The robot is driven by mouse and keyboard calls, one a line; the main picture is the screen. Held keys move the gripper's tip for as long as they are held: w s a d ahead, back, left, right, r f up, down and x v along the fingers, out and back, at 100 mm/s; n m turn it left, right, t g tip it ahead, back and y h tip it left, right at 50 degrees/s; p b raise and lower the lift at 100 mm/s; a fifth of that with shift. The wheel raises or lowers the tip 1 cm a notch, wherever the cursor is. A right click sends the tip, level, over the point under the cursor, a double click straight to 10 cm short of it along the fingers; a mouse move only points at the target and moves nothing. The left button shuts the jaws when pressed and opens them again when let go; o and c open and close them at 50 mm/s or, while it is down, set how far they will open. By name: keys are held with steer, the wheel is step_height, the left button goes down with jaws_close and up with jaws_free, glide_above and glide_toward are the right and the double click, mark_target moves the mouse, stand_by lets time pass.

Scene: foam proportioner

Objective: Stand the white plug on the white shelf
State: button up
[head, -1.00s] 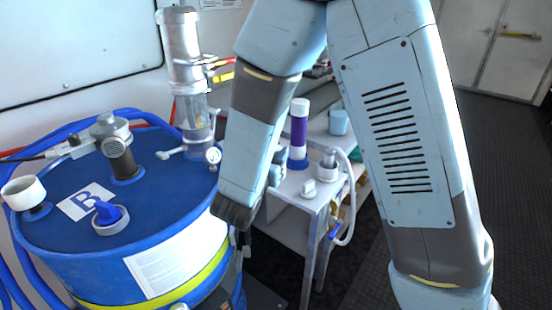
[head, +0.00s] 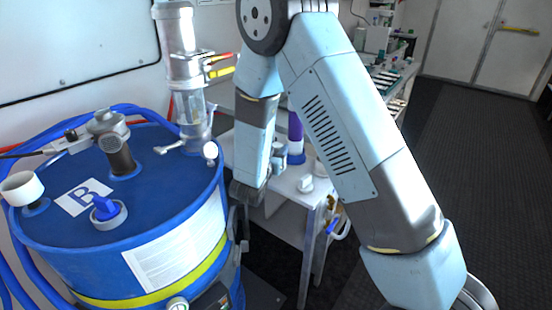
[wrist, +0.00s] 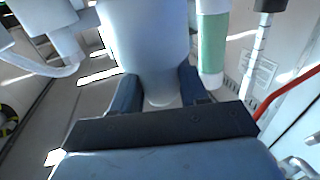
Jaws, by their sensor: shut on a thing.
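My gripper (wrist: 158,92) is shut on a pale white, rounded body, which I take to be the white plug (wrist: 145,40). It fills the upper middle of the wrist view between the two dark blue fingers. In the head view the end of my arm hangs between the blue drum and the white shelf (head: 287,192). The fingers and the held plug cannot be made out there. The shelf is a small pale stand just right of my wrist, partly hidden by my arm.
On the shelf stand a purple-banded cylinder (head: 296,135) and a small white fitting (head: 306,184). The blue drum (head: 140,215) at left carries a white cup-like cap (head: 21,188) and a blue-handled valve (head: 106,211). A pale-green tube (wrist: 212,45) is close right of the plug. Dark floor is free at right.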

steer(key=shift+w+f, duration=0.15)
steer(key=shift+f, duration=1.65)
steer(key=shift+f, duration=0.1)
steer(key=o, duration=1.1)
steer(key=v, duration=1.2)
steer(key=shift+w, duration=0.1)
